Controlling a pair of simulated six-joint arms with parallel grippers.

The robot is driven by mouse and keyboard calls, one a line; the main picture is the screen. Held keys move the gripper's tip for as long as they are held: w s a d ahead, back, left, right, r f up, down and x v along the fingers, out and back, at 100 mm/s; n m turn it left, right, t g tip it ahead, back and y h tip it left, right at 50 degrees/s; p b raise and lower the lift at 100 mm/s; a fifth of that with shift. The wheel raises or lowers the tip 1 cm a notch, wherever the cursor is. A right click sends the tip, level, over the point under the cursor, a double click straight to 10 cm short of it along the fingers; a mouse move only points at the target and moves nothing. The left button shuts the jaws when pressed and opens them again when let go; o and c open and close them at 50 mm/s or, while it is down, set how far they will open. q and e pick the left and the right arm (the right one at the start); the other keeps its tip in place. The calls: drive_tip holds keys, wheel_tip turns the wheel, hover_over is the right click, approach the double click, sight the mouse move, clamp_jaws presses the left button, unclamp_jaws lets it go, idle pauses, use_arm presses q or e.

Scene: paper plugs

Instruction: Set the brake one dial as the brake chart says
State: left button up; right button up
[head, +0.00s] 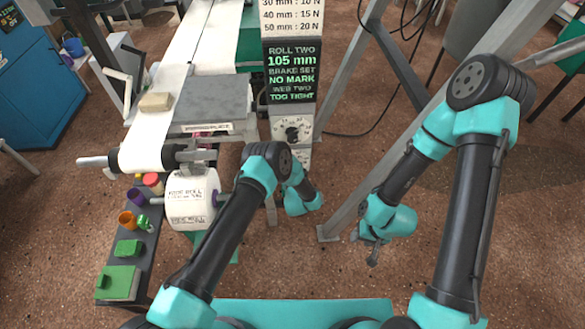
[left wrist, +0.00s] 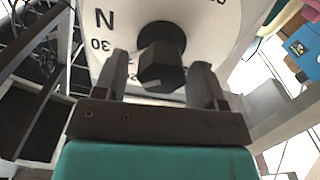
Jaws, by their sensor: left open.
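The brake chart (head: 290,16) is at the top of a post in the head view; its visible lines read 30 mm : 10 N, 40 mm : 15 N and 50 mm : 20 N. Below the dark sign, a white dial (head: 291,130) with a dark knob faces me. My left gripper is open, its hand low in front of the post and its fingers hard to make out in the head view. In the left wrist view its fingers (left wrist: 162,82) stand either side of a dark hexagonal knob (left wrist: 162,62) on a white dial face (left wrist: 112,48) marked N and 30. My right gripper (head: 369,246) hangs right of the post; its jaw opening is unclear.
The dark sign (head: 290,72) reads roll two 105 mm, brake set no mark, web two too tight. A white paper roll (head: 190,197) is left of my left arm. A slanted grey frame leg (head: 350,208) stands between the post and my right arm.

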use_arm(q)
drive_tip(key=shift+w, duration=0.3)
drive_tip(key=c, duration=0.9)
drive_tip(key=shift+n, duration=0.3)
drive_tip(key=shift+a+f+n, duration=0.1)
drive_tip(key=shift+a+n, duration=0.05)
drive_tip(key=shift+n, duration=1.15)
drive_tip(key=shift+a+n, duration=0.1)
drive_tip(key=shift+n, duration=1.2)
